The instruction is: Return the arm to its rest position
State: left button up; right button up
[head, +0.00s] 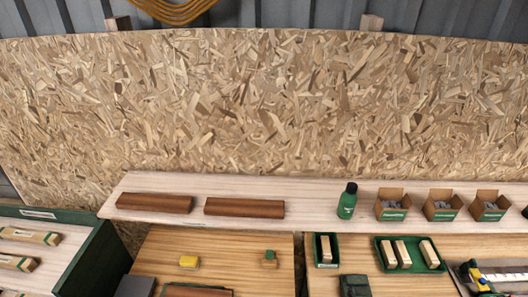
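Neither of my grippers shows in the head view, and no part of my arms can be made out with certainty. The view takes in a chipboard wall (260,105), a long pale shelf (318,200) and the far part of two wooden worktops below it. Where my arms and grippers are is outside the picture.
On the shelf are two brown wooden bars (154,203), a green bottle (347,201) and several cardboard boxes (392,206). A yellow block (189,262) and a small green-and-wood block (270,259) sit on the left worktop (225,250). Green trays (413,269) with wooden blocks lie right.

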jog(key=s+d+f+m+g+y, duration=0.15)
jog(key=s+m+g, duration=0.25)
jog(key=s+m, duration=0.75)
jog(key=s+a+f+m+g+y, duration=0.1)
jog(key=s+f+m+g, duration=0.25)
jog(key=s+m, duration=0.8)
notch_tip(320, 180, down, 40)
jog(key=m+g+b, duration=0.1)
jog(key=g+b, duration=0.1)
jog(key=b, duration=0.8)
pick_arm(q)
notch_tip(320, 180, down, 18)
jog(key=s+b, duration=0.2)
jog(key=b, duration=0.5)
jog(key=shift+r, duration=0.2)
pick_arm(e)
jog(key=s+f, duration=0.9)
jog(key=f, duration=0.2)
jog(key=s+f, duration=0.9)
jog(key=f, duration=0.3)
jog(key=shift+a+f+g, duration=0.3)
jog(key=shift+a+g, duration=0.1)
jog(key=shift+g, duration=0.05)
